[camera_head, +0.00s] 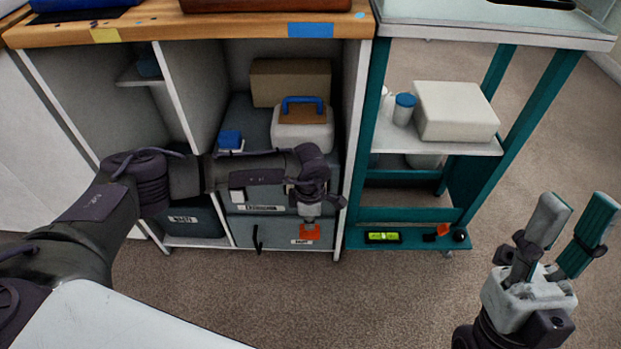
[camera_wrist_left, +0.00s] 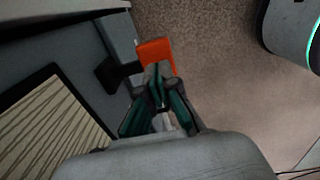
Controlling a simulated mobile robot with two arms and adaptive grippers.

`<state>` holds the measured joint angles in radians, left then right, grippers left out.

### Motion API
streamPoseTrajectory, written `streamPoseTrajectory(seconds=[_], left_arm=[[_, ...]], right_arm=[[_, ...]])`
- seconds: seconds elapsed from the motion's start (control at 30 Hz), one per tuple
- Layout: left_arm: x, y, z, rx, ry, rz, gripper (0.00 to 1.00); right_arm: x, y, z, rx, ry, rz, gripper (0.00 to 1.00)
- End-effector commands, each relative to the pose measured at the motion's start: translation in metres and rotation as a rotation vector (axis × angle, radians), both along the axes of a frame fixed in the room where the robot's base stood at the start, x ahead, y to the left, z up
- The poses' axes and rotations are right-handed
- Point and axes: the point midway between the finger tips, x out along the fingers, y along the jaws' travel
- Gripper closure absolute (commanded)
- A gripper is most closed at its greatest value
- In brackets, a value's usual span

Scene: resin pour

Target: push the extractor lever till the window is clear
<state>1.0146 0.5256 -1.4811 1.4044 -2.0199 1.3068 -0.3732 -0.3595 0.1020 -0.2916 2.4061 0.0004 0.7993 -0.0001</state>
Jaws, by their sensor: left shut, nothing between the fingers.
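The extractor (camera_head: 285,227) is a grey-blue box with a name label, low in the bench's middle bay. Its lever has an orange end (camera_head: 310,233), which hangs at the box's right front. The lever end is also in the left wrist view (camera_wrist_left: 156,50), just beyond the fingertips. My left gripper (camera_head: 309,209) is shut and empty, its tips (camera_wrist_left: 157,72) at the orange end; whether they touch it I cannot tell. A black-framed panel with cream, dark-lined stripes (camera_wrist_left: 58,122) shows at lower left; it may be the window. My right gripper (camera_head: 580,212) is open and empty.
A white case with a blue handle (camera_head: 302,128) and a brown box (camera_head: 290,82) sit above the extractor. A teal cart (camera_head: 400,216) stands to the right, with a green level (camera_head: 383,237) on its bottom shelf. Carpet in front is clear.

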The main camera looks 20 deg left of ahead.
Motion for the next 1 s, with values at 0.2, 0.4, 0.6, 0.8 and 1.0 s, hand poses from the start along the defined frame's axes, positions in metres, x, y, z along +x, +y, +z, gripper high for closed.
streamPoseTrajectory(seconds=[0.2, 0.4, 0.6, 0.8, 1.0], left_arm=[[-0.003, -0.001, 0.007, 0.001, 0.000, 0.000, 1.00], [-0.006, -0.001, 0.011, 0.001, 0.000, -0.001, 1.00], [-0.009, -0.002, 0.016, 0.001, 0.000, -0.001, 1.00], [-0.012, -0.003, 0.020, 0.001, 0.000, 0.000, 1.00], [-0.014, -0.004, 0.025, 0.001, 0.000, 0.000, 1.00]], right_arm=[[0.022, 0.005, -0.003, -0.040, 0.126, -0.007, 0.60], [0.041, 0.009, -0.011, -0.075, 0.240, -0.013, 0.60], [0.059, 0.012, -0.020, -0.111, 0.355, -0.019, 0.60], [0.075, 0.014, -0.032, -0.145, 0.468, -0.025, 0.60], [0.089, 0.016, -0.047, -0.179, 0.586, -0.031, 0.60]])
